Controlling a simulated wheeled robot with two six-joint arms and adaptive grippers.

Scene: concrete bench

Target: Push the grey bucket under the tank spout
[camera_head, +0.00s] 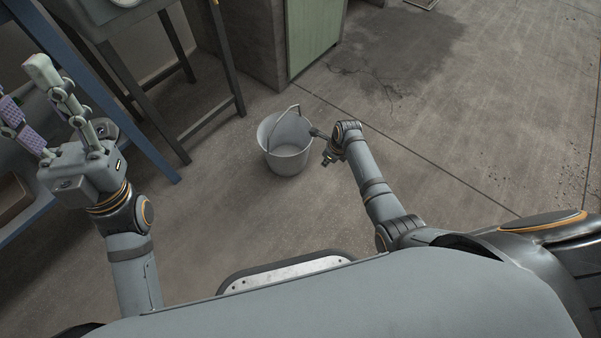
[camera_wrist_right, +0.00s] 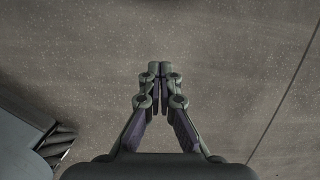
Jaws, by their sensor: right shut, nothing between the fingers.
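The grey bucket (camera_head: 287,158) stands upright on the concrete floor in the middle of the head view, its wire handle raised. It looks empty. My right gripper (camera_head: 316,132) is at the bucket's right side, with its fingertips at or very near the wall; I cannot tell if they touch. In the right wrist view its fingers (camera_wrist_right: 160,68) are shut together with nothing between them, and the bucket does not show. My left gripper (camera_head: 36,98) is raised at the left with its fingers spread, empty. I cannot make out the tank spout.
A grey basin-like unit (camera_head: 90,25) on dark metal legs (camera_head: 228,65) stands at the upper left. A blue frame (camera_head: 110,105) runs along the left. A concrete block with a green panel (camera_head: 314,32) is behind the bucket. The floor (camera_head: 470,100) to the right is open.

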